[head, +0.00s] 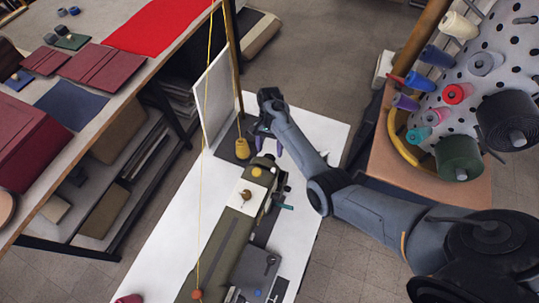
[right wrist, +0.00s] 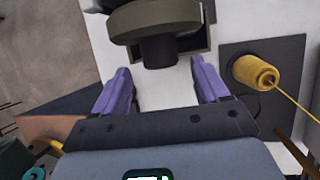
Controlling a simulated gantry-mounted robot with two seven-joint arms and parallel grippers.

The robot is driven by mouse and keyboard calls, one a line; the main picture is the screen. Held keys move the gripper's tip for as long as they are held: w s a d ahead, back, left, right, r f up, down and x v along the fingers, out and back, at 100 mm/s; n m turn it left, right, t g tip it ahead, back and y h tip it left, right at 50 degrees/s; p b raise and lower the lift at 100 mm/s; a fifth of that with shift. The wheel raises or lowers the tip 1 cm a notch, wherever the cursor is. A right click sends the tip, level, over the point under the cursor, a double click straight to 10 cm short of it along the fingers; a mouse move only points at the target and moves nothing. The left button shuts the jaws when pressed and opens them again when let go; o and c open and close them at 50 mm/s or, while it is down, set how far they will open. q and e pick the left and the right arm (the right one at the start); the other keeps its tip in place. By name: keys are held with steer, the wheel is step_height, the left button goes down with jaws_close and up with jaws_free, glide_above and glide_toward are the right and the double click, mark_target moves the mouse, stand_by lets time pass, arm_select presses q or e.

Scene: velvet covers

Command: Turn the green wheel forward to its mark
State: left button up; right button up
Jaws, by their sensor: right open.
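The olive-green wheel (right wrist: 155,18) is at the top of the right wrist view, seen edge-on at the end of the olive sewing machine. A dark round hub (right wrist: 159,52) sticks out from it toward me. My right gripper (right wrist: 156,68) is open, its purple fingers either side of the hub's line with gaps on both sides. In the head view, the right gripper (head: 269,143) is at the far end of the sewing machine (head: 228,229), and the wheel is hard to make out there. I cannot make out the mark. My left gripper is not in view.
A yellow thread cone (head: 243,148) stands on a dark pad close beside my right gripper, its thread running upward. A white upright panel (head: 215,97) is to the left. A pegboard of spools (head: 485,75) stands at the right. The white table (head: 155,262) has bare room left of the machine.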

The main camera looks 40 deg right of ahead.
mark_target(270, 155)
steer(key=shift+x, duration=1.9)
